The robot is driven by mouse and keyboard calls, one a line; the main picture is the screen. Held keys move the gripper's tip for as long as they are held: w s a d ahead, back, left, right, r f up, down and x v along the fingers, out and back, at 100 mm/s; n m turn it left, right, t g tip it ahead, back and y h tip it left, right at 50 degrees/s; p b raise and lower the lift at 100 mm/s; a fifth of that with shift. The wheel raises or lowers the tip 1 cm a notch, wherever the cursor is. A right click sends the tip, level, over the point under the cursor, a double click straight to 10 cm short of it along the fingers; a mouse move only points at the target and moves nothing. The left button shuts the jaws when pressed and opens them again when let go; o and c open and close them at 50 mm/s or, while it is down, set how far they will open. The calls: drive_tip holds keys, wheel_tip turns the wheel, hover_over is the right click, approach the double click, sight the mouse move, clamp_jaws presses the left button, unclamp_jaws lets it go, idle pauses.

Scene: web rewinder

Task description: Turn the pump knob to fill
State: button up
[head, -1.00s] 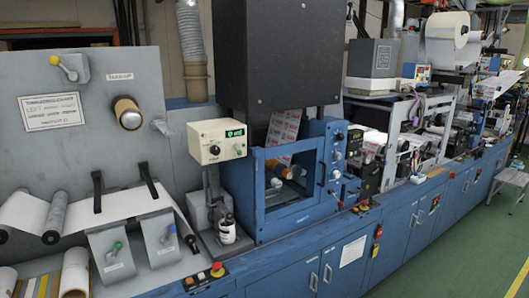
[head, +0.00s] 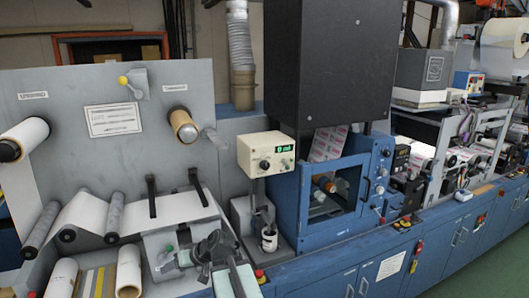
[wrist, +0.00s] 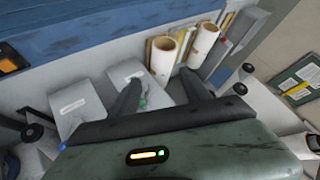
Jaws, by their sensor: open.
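A cream control box (head: 265,152) with a dark round knob (head: 264,164), a small white-ringed knob and a lit green display stands on a post in the middle of the head view. I cannot read which knob is the pump knob. A small dark bottle with a white label (head: 269,240) stands below the box. My gripper (head: 190,256) is at the lower left of the head view, over the sloped grey panels, apart from the box. In the wrist view, my gripper (wrist: 160,80) has its two dark fingers spread with nothing between them. The box is not visible there.
A blue cabinet with an open window (head: 330,195) stands right of the box. A yellow-tipped lever (head: 130,82) and a tan roller (head: 182,124) stick out from the grey back panel.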

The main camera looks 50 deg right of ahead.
drive_tip(key=d+r+m+t+h+p, duration=0.2)
drive_tip(key=d+r+t+p, duration=0.15)
drive_tip(key=d+r, duration=0.8)
drive_tip(key=m+t+h+p, duration=0.4)
drive_tip(key=m+h, duration=0.4)
drive_tip(key=h, duration=0.1)
approach(266, 166)
drive_tip(key=x, duration=1)
drive_tip(key=shift+f+b, duration=0.15)
drive_tip(key=shift+b, duration=0.15)
clamp_jaws()
drive_tip(key=shift+a, duration=0.1)
drive_tip(key=shift+s, duration=0.1)
